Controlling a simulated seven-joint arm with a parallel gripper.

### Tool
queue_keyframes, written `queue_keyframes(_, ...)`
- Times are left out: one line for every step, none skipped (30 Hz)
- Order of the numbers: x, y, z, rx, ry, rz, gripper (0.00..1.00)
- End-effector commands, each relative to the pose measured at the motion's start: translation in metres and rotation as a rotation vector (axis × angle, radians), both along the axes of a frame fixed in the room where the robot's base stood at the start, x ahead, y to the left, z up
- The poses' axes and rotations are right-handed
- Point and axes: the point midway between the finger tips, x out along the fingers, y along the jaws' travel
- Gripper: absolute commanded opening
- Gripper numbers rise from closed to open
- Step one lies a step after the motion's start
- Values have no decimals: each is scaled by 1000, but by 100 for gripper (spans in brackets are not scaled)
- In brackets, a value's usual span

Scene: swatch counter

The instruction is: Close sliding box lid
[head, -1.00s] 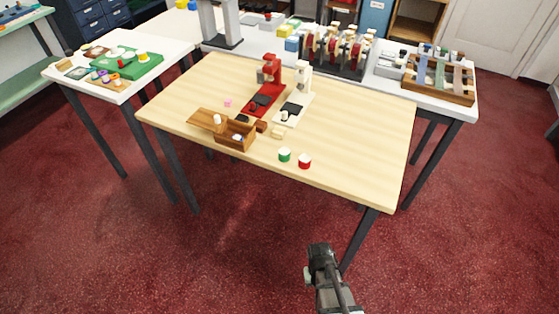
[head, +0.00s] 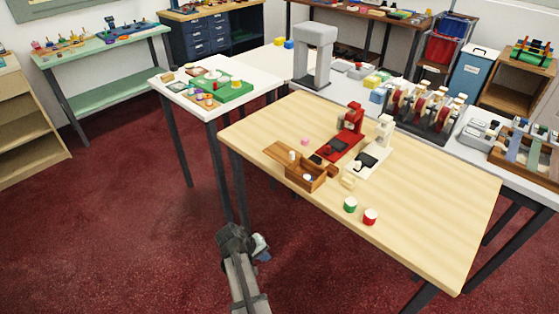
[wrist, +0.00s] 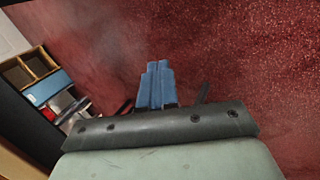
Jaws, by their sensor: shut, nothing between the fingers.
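A small wooden box (head: 306,180) sits near the front left edge of the light wood table. Its top is open and something white and blue shows inside. Its flat wooden lid (head: 277,151) sticks out to the left of the box, with a small white knob-like piece (head: 292,156) standing near its inner end. My gripper (head: 262,248) is low in front of the table, over the red floor, well apart from the box. In the wrist view its blue fingers (wrist: 157,84) are together with nothing between them; the box does not show there.
On the table (head: 430,215) stand a red press (head: 350,120), a white press (head: 383,130), a green-sided cup (head: 350,205) and a red one (head: 370,217). A pink block (head: 305,141) lies behind the lid. A white side table (head: 193,102) stands at left.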

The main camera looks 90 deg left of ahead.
Motion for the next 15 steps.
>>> queue_keyframes(-20,17,12,22,-26,30,0)
queue_keyframes(-28,24,18,35,-45,45,0)
queue_keyframes(-39,33,27,51,-69,63,0)
queue_keyframes(-47,40,35,64,-86,76,0)
queue_keyframes(-54,48,43,78,-106,88,0)
queue_keyframes(-65,58,53,97,-136,104,0)
queue_keyframes(-71,67,62,114,-160,114,0)
queue_keyframes(-77,75,71,130,-183,123,0)
queue_keyframes(-83,86,82,149,-213,132,0)
queue_keyframes(-85,93,90,165,-237,136,0)
queue_keyframes(-87,101,99,178,-260,138,0)
queue_keyframes(-87,112,110,197,-294,138,0)
queue_keyframes(-85,120,118,210,-319,136,0)
queue_keyframes(-85,128,125,223,-345,134,0)
queue_keyframes(-84,139,136,241,-381,133,0)
